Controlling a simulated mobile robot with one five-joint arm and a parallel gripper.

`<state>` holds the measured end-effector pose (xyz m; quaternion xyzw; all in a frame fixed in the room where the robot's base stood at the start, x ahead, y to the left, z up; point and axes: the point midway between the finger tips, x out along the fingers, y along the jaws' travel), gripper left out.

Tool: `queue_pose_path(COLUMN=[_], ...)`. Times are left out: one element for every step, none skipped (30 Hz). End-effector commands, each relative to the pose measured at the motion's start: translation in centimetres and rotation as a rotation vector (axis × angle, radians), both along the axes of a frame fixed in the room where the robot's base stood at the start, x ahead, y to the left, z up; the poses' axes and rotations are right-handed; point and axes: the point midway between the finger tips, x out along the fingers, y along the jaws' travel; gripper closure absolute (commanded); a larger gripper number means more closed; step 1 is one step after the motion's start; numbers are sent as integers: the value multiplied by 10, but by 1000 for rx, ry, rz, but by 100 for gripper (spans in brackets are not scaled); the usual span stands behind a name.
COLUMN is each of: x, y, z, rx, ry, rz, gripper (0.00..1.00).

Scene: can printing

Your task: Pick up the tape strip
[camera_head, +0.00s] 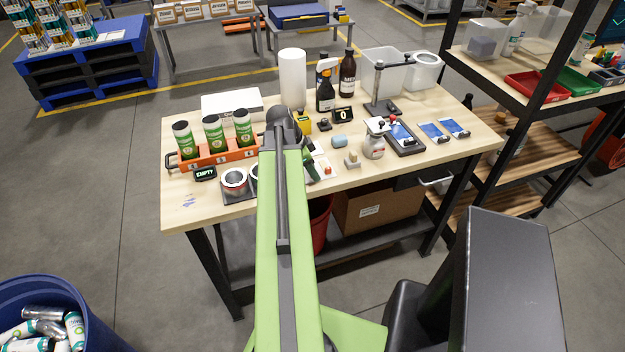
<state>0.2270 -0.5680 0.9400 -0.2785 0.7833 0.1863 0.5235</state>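I cannot make out the tape strip for certain; it is too small or hidden behind my arm. My green arm reaches forward over the table (190,217), and its dark wrist stands over the front middle. My gripper (311,168) shows only in part, as a dark shape beside the arm, low over the small items there. Its fingers are too small and covered to tell whether they are open. A pale card (323,164) with small red and dark items lies right of it. A red and silver ring-shaped item (234,180) sits on a dark base left of my arm.
An orange rack (215,160) holds green-labelled cans at the left, near an "EMPTY" display (205,174). A paper roll (292,76), bottles (347,75) and a stand (384,108) stand behind.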

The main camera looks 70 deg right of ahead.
Motion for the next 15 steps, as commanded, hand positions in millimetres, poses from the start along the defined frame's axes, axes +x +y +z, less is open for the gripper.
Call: queue_pose_path(x=[0, 0, 0, 0, 0, 0, 0, 0, 0, 0, 0, 0, 0, 0, 0], y=[0, 0, 0, 0, 0, 0, 0, 0, 0, 0, 0, 0, 0, 0, 0], z=[0, 1, 2, 2, 2, 2, 2, 2, 2, 2, 2, 2, 2, 2, 2], rx=[0, 0, 0, 0, 0, 0, 0, 0, 0, -1, 0, 0, 0, 0, 0], ry=[0, 0, 0, 0, 0, 0, 0, 0, 0, -1, 0, 0, 0, 0, 0], rz=[0, 0, 0, 0, 0, 0, 1, 0, 1, 0, 1, 1, 1, 1, 1], gripper=[62, 62, 62, 62, 63, 68, 72, 76, 81, 85, 89, 95, 98, 100, 100])
